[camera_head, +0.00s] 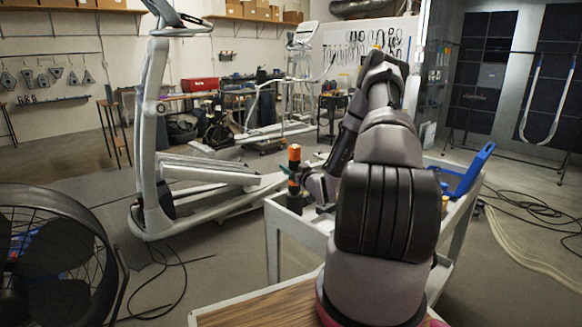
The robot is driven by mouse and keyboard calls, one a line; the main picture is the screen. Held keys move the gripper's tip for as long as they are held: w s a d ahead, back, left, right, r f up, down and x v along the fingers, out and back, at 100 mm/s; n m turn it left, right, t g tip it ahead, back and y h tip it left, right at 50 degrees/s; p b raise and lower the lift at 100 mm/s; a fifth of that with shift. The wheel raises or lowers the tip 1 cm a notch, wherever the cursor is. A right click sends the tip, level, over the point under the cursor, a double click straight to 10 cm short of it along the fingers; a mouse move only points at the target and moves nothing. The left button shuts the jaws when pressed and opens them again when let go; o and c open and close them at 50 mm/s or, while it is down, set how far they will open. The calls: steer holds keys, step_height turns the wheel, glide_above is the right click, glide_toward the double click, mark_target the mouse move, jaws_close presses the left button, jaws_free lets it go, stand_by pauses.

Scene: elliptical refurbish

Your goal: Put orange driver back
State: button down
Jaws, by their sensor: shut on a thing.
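The orange driver (294,153) is upright, with an orange top and a dark lower part, over the left end of the light grey cart (286,222). My gripper (293,177) is shut on the driver, reaching it from the right at about its middle. My arm hides part of the gripper and much of the cart top. I cannot tell whether the driver's lower end touches the cart.
A blue open case or tray (474,171) is on the cart's right side. A white elliptical machine (150,130) stands to the left. A large black fan (55,255) is at the front left, and a wooden surface (262,310) is in front.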

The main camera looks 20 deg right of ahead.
stand_by(0.3)
steer(key=shift+f, duration=0.45)
steer(key=shift+c, duration=0.3)
jaws_free()
steer(key=shift+s, duration=0.15)
steer(key=s, duration=1)
steer(key=shift+s+d, duration=0.25)
steer(key=shift+d, duration=0.2)
